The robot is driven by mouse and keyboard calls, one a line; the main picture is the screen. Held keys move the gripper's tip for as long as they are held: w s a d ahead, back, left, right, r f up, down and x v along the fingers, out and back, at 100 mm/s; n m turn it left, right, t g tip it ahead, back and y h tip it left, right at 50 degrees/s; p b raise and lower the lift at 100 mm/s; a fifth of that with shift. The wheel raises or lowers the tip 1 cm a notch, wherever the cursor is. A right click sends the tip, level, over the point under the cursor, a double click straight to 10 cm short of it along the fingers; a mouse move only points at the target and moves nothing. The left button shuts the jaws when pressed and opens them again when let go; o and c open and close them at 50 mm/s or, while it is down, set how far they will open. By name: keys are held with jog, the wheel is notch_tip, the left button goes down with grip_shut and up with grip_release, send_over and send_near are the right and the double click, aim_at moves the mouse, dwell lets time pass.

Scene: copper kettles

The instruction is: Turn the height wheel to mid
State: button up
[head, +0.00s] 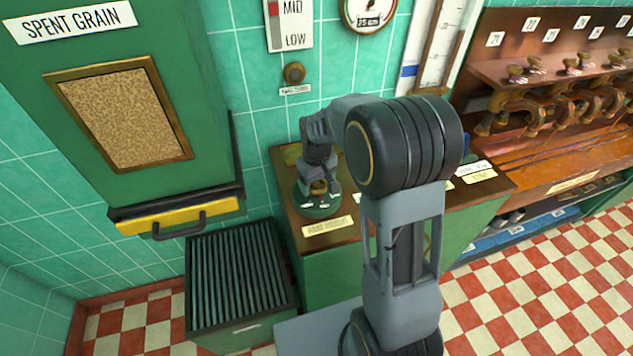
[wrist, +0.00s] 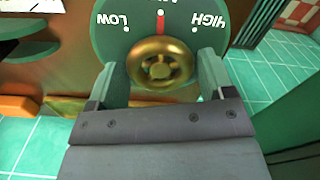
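The brass height wheel (wrist: 162,65) shows in the wrist view on a round green plate (wrist: 115,45) marked LOW, a partly cut-off middle word and HIGH. The lettering is upside down. A red mark (wrist: 161,22) points straight at the middle word. My gripper (wrist: 162,80) has one finger on each side of the wheel, close against its rim. The actual contact is hard to see. In the head view my gripper (head: 319,180) reaches down over the plate (head: 315,206) and hides much of the wheel. A label on the counter front (head: 328,226) is too small to read surely.
A wall scale (head: 290,22) shows MID and LOW with a red block near MID. A gauge (head: 368,12) hangs beside it. A green spent grain chute (head: 215,70) and a slatted bin (head: 238,275) stand left. A rack with brass taps (head: 560,80) stands right. Checkered floor is clear at right.

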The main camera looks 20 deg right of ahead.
aim_at(317, 183)
jog(key=o, duration=0.3)
notch_tip(317, 183, up, 14)
jog(key=shift+f, duration=0.1)
dwell(0.6)
dwell(0.4)
